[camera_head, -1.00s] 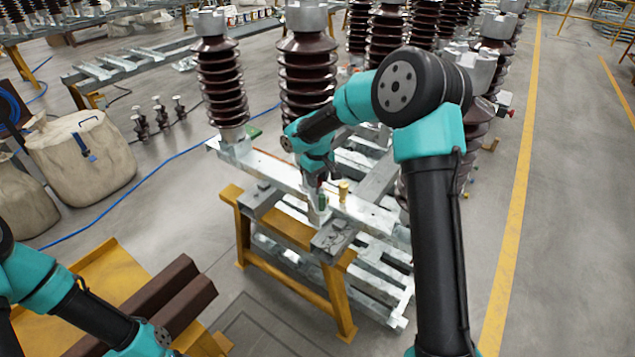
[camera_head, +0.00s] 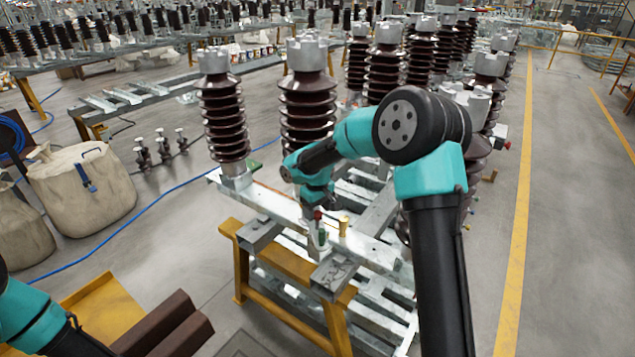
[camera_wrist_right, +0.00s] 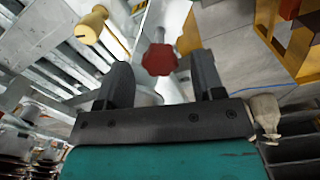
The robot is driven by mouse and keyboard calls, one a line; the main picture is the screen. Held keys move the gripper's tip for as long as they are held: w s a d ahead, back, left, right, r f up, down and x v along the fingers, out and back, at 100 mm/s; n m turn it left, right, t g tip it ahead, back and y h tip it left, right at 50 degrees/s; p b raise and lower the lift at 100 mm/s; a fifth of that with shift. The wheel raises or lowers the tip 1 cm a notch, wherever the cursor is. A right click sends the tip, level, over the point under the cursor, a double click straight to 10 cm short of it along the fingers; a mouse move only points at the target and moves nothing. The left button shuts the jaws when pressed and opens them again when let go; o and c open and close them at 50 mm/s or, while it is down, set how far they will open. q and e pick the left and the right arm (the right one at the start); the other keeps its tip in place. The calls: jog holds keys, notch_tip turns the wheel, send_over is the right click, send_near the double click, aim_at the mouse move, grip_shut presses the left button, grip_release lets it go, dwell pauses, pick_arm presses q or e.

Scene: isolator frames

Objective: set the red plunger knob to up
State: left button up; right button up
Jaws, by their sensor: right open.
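The red plunger knob (camera_head: 317,214) stands on a small fitting on the grey steel frame, just under my right gripper (camera_head: 316,198) in the head view. In the right wrist view the lobed red knob (camera_wrist_right: 160,60) shows in the gap between the two dark fingertips of my right gripper (camera_wrist_right: 164,76), with space on both sides. The gripper is open and holds nothing.
A yellow knob-like part (camera_head: 343,225) stands close right of the red knob; it also shows in the wrist view (camera_wrist_right: 90,25). A green part (camera_head: 322,237) sits just below the red knob. Tall brown insulators (camera_head: 307,105) rise behind. A yellow trestle (camera_head: 285,262) carries the frame.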

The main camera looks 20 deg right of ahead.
aim_at(317, 213)
notch_tip(317, 213, up, 16)
jog(key=shift+r, duration=0.25)
dwell(0.6)
